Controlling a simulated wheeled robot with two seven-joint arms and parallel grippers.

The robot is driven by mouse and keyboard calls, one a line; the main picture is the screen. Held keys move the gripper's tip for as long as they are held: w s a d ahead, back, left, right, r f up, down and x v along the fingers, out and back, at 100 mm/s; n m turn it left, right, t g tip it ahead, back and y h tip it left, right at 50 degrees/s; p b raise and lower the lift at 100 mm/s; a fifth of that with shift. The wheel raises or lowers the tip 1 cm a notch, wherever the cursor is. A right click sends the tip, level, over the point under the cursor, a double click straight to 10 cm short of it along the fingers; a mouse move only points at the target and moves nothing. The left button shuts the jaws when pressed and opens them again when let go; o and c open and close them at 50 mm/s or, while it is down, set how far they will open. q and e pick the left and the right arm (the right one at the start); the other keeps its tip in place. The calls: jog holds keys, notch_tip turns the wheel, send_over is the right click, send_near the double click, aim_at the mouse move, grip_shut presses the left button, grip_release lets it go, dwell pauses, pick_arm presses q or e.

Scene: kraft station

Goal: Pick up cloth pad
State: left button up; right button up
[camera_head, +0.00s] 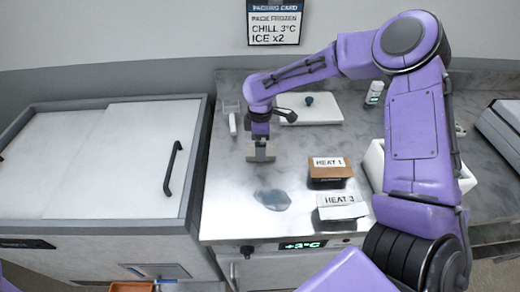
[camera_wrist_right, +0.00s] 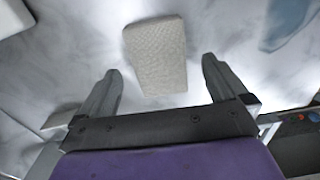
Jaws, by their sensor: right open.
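The cloth pad (camera_wrist_right: 155,55) is a pale beige, woven rectangle lying on the metal counter in the right wrist view. My right gripper (camera_wrist_right: 160,66) is open, with one finger to each side of the pad's near end and bare counter showing between. The fingers do not visibly touch the pad. In the head view the right gripper (camera_head: 261,146) points down over the counter's left part; the pad is hard to tell apart from the fingers there. My left gripper is out of view.
Boxes marked HEAT 1 (camera_head: 329,172) and HEAT 3 (camera_head: 342,208) stand to the right. A white board (camera_head: 310,108) with a dark blue knob is behind. A white lidded chest (camera_head: 110,160) is left.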

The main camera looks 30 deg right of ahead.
jog(key=shift+f, duration=1)
jog(key=c, duration=1.1)
